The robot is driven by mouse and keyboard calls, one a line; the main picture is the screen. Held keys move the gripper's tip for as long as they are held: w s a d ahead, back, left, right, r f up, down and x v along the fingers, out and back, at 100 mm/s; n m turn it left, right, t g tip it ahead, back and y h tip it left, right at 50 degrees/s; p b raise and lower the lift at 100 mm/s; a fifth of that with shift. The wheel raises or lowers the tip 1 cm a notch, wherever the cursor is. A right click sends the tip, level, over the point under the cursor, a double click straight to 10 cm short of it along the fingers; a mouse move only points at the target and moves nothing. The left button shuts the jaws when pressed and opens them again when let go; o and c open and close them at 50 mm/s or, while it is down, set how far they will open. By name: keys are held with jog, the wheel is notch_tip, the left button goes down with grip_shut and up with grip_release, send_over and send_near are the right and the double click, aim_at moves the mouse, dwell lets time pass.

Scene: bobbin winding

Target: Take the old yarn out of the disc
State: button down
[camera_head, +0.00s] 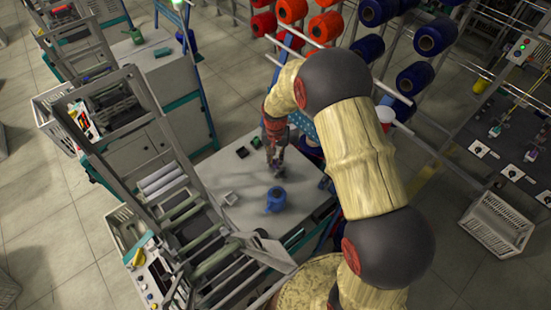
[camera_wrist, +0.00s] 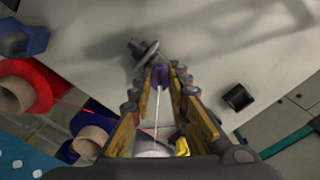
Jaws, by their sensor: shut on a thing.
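My gripper (camera_head: 274,158) hangs over the light grey worktop, pointing down. In the wrist view my gripper (camera_wrist: 160,78) has its fingertips closed together on a small purple piece, which looks like the old yarn (camera_wrist: 159,76). A dark grey disc (camera_wrist: 146,52) with a stub sticking out shows just beyond the fingertips. I cannot tell whether the purple piece still touches the disc. A thin pale strand runs between the fingers toward the palm. In the head view the disc and the yarn are too small to tell apart from my gripper.
The worktop (camera_head: 240,205) bears a blue object (camera_head: 276,200) and small dark boxes (camera_head: 242,152). In the wrist view a red spool (camera_wrist: 35,88) stands at left, with a red thread running toward my gripper. A roller frame borders the worktop at left; yarn racks stand behind.

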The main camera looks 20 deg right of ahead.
jog(key=shift+f, duration=0.25)
jog(key=shift+r, duration=0.1)
jog(key=shift+r+p, duration=0.65)
jog(key=shift+r, duration=0.8)
jog(key=shift+r, duration=0.2)
jog(key=shift+r+p, duration=0.7)
jog(key=shift+r, duration=0.6)
